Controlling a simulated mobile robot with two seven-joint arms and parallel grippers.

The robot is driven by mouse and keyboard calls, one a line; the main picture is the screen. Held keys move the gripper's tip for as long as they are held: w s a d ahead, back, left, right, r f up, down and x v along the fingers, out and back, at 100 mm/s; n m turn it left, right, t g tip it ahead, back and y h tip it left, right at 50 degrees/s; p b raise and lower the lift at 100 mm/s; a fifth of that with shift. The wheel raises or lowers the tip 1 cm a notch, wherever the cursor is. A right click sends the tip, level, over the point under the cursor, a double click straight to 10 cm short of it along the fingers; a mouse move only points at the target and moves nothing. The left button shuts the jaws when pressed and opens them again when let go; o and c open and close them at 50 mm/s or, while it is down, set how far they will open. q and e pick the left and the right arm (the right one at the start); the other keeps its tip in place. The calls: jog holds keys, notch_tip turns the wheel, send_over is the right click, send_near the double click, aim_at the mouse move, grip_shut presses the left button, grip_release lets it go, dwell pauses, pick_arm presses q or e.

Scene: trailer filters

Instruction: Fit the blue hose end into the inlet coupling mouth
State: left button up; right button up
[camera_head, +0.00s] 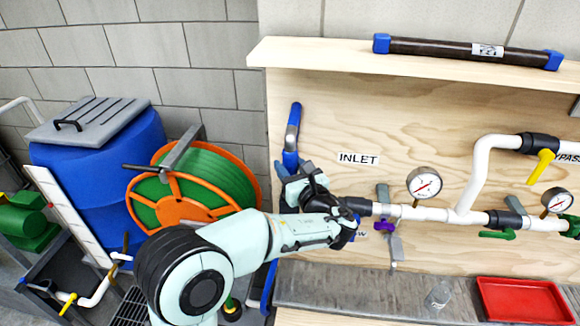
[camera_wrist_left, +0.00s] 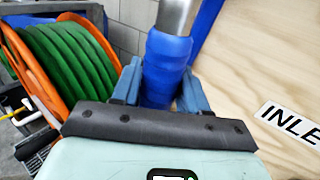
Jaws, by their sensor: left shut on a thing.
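The blue hose end (camera_wrist_left: 168,62) with its bare metal tip (camera_wrist_left: 176,16) stands between the fingers of my left gripper (camera_wrist_left: 160,88), which is shut on its blue sleeve. In the head view the left gripper (camera_head: 297,182) is left of the INLET label, in front of the panel's left edge. The blue hose (camera_head: 292,130) shows above it, roughly upright. The dark inlet coupling (camera_head: 357,206) is at the left end of the white pipe, right of the gripper and apart from the hose. My left wrist partly hides the coupling, and its mouth cannot be seen. The right gripper is not in view.
White pipe (camera_head: 430,213) with gauges, a purple handle (camera_head: 385,226) and green handles runs along the wooden panel. A shelf above holds a dark tube (camera_head: 460,50). A green hose reel (camera_head: 195,188) stands left.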

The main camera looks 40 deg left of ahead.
pick_arm(q)
jog(key=shift+f+b, duration=0.9)
jog(key=shift+f, duration=0.9)
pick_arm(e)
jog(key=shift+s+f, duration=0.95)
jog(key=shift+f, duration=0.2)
pick_arm(q)
jog(key=shift+r, duration=0.1)
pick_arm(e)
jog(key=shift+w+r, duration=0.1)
pick_arm(q)
jog(key=shift+r+p, duration=0.85)
jog(key=shift+r, duration=0.5)
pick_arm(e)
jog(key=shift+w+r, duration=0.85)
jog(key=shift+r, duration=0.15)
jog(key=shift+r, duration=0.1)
pick_arm(q)
jog(key=shift+f+b, duration=0.65)
jog(key=shift+f, duration=0.8)
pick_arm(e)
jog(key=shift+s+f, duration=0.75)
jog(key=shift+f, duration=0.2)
pick_arm(q)
jog(key=o, duration=1.2)
jog(key=shift+f, duration=0.1)
